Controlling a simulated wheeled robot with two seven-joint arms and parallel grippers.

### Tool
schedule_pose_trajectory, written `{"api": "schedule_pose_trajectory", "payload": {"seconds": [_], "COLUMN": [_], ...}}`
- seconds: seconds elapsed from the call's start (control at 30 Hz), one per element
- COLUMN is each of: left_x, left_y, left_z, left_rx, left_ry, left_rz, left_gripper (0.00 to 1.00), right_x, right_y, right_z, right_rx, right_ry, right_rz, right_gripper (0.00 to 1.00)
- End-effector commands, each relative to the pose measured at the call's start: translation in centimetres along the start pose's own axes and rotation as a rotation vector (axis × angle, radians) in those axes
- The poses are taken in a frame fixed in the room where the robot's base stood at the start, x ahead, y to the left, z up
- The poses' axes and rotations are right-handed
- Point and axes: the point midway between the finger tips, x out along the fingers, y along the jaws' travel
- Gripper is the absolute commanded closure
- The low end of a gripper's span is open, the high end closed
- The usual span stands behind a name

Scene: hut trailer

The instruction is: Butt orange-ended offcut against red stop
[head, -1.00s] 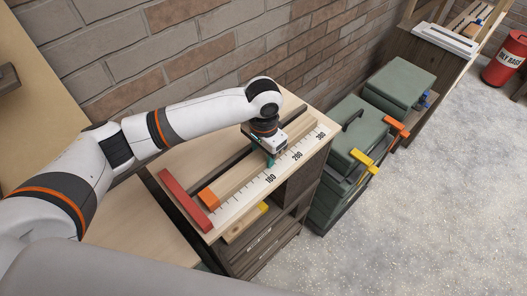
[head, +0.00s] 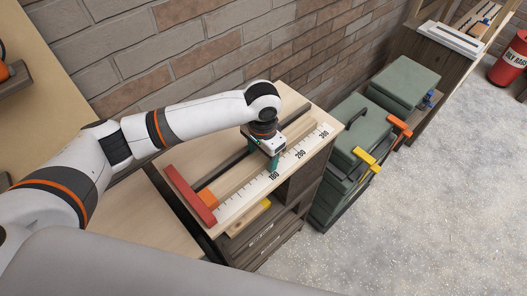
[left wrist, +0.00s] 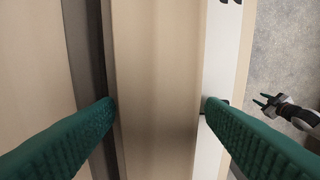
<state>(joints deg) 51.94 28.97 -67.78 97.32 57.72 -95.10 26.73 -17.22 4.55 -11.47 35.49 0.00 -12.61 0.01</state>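The orange-ended offcut, a pale wooden strip (head: 238,178), lies along the white ruler (head: 262,188) on the bench top. Its orange end (head: 207,198) faces the red stop (head: 190,194) and is very close to it; I cannot tell whether they touch. My right gripper (left wrist: 262,101) shows small at the right of that view, fingers apart and empty.
A dark strip (left wrist: 84,60) runs beside the offcut. A yellow-ended piece (head: 262,206) lies below the ruler's front edge. A brick wall (head: 200,50) is behind; the floor at right is open.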

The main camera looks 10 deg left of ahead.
Motion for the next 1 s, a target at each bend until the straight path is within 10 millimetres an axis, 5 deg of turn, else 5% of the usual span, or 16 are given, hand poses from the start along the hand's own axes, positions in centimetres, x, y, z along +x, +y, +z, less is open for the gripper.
{"api": "schedule_pose_trajectory", "payload": {"seconds": [0.37,0.8,1.0], "left_x": [-0.9,-9.5,-11.6], "left_y": [0.1,-0.1,-0.1], "left_z": [0.1,0.1,0.0], "left_rx": [-0.001,0.002,0.001], "left_ry": [-0.003,-0.004,0.000], "left_rz": [0.001,0.002,0.001], "left_gripper": [0.34,0.34,0.34], "right_x": [0.4,2.7,3.0], "right_y": [0.0,0.1,0.1], "right_z": [0.0,-0.2,-0.2], "right_rx": [-0.001,0.000,0.000], "right_ry": [-0.001,-0.001,-0.001], "right_rz": [0.000,0.000,0.000], "right_gripper": [0.64,0.64,0.64]}}
